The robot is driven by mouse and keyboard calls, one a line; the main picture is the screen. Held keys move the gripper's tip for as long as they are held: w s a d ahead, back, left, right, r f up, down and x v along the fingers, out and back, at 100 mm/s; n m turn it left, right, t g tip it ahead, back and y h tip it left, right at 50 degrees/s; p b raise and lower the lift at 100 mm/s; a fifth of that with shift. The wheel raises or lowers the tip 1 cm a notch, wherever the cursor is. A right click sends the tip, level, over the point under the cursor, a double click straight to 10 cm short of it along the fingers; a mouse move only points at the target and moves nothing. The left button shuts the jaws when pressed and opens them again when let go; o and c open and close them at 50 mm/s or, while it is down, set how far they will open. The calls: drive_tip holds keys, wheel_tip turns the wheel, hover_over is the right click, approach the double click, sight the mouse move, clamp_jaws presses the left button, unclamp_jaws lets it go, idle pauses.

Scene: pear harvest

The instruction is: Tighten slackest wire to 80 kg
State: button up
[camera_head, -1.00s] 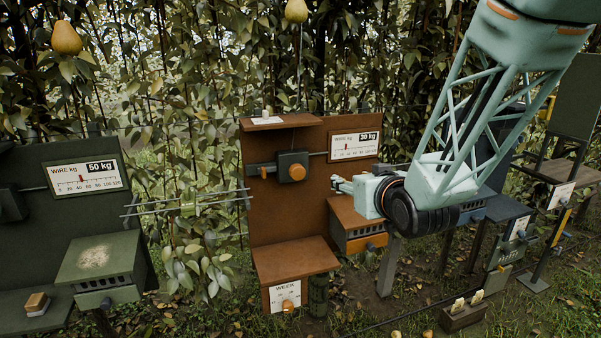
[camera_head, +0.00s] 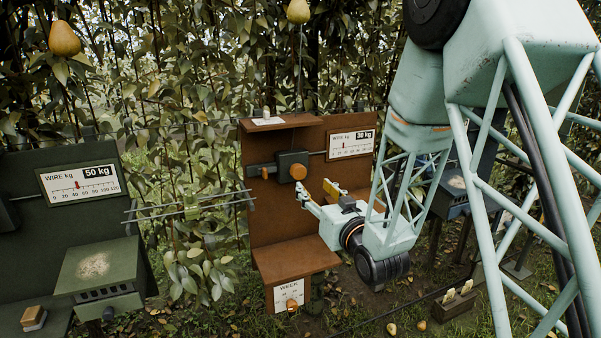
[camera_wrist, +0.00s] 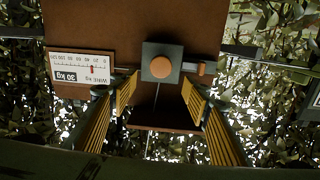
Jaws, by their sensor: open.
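The brown station (camera_head: 262,222) carries a wire gauge (camera_head: 351,144) reading 30 kg. Left of the gauge is a dark tensioner block (camera_head: 292,160) with a round orange knob (camera_head: 298,172) and a short orange-tipped bar (camera_head: 264,172) at its left. The green station's gauge (camera_head: 82,180) reads 50 kg. My gripper (camera_head: 317,189) is open and empty, below and right of the knob and apart from it. In the wrist view, turned upside down, the knob (camera_wrist: 161,66) appears ahead between the spread yellow-padded fingers (camera_wrist: 158,98); the 30 kg gauge (camera_wrist: 80,67) is at left.
The brown shelf (camera_head: 296,262) juts out below the tensioner, with a WEEK dial (camera_head: 289,293) beneath. A green box (camera_head: 103,262) stands at left. Wires (camera_head: 190,207) run between the stations. My arm hides much of the right side.

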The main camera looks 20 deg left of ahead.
sight(300, 173)
drive_tip(key=shift+w+a, duration=0.1)
drive_tip(key=shift+a, duration=0.1)
idle(0.4)
drive_tip(key=shift+p+x, duration=0.45)
drive_tip(key=shift+x, duration=6.3)
drive_tip(key=c, duration=0.9)
